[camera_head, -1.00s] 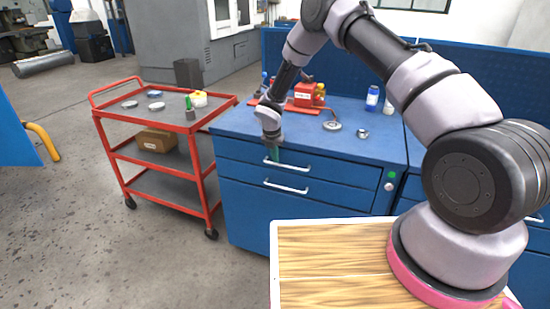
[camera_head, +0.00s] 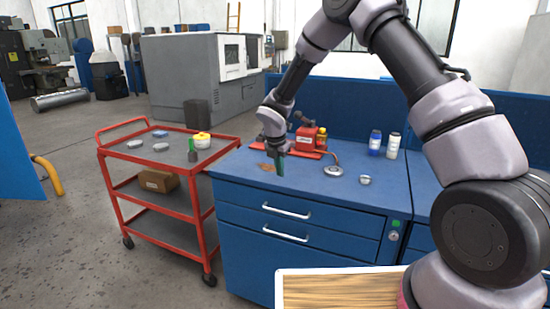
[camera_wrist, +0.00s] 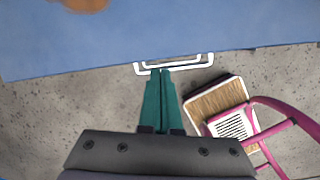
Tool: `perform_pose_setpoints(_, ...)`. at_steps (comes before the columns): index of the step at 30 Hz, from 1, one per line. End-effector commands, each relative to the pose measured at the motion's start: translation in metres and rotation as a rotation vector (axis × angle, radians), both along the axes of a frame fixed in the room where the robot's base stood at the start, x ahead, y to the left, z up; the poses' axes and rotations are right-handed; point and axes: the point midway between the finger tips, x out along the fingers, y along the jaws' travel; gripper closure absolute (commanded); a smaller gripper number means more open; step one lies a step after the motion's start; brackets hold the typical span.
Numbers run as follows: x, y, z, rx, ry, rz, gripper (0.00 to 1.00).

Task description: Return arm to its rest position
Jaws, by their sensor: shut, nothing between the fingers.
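My gripper (camera_head: 279,168) hangs at the end of my bent arm, near the front edge of the blue workbench (camera_head: 310,188) in the head view. Its green fingers point down. In the wrist view my gripper (camera_wrist: 160,73) shows both green fingers together with nothing between them. The fingertips there overlap the picture of the white drawer handles (camera_wrist: 185,62); I cannot tell the gap to them. The blue bench top (camera_wrist: 150,30) fills the upper part of that view.
A red device (camera_head: 306,138), a round metal part (camera_head: 333,171), a small ring (camera_head: 365,180), a blue bottle (camera_head: 375,143) and a white bottle (camera_head: 393,146) stand on the bench. A red cart (camera_head: 190,205) with several metal discs is at the left. Open floor lies left of it.

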Motion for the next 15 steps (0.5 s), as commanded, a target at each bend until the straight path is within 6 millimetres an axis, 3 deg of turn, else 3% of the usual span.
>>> perform_pose_setpoints(1,0.001,-0.014,0.031,0.025,-0.028,-0.097,1.0)
perform_pose_setpoints(6,-0.015,-0.066,0.121,0.139,-0.098,-0.495,1.0)
perform_pose_setpoints(11,-0.047,-0.112,0.193,0.268,-0.154,-0.868,1.0)
perform_pose_setpoints(15,-0.085,-0.148,0.246,0.399,-0.191,-1.191,1.0)
